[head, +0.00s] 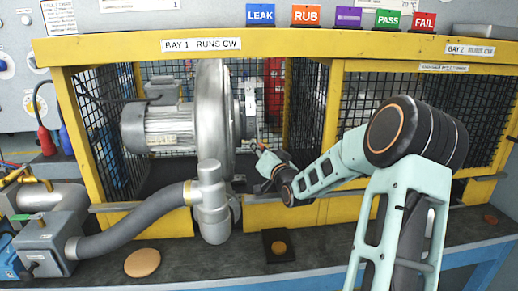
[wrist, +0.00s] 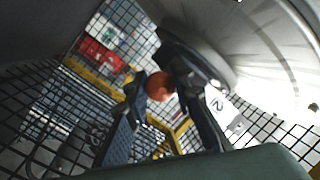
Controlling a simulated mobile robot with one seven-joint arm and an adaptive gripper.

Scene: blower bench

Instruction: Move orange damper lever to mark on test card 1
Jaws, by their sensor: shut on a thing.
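The damper lever's round orange knob (wrist: 159,86) shows near the middle of the wrist view. My gripper (wrist: 165,100) is shut on it, with one finger on each side. Behind the knob, a dark part joins the grey blower casing (wrist: 255,40). A white label with a dark figure like a 2 (wrist: 218,102) is beside the right finger. In the head view my gripper (head: 262,155) reaches in just right of the silver blower (head: 212,110). The lever is too small to make out clearly there. I cannot pick out test card 1 or its mark.
A yellow frame (head: 300,48) with black mesh closes around the blower and my arm. Coloured tags line the top rail.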

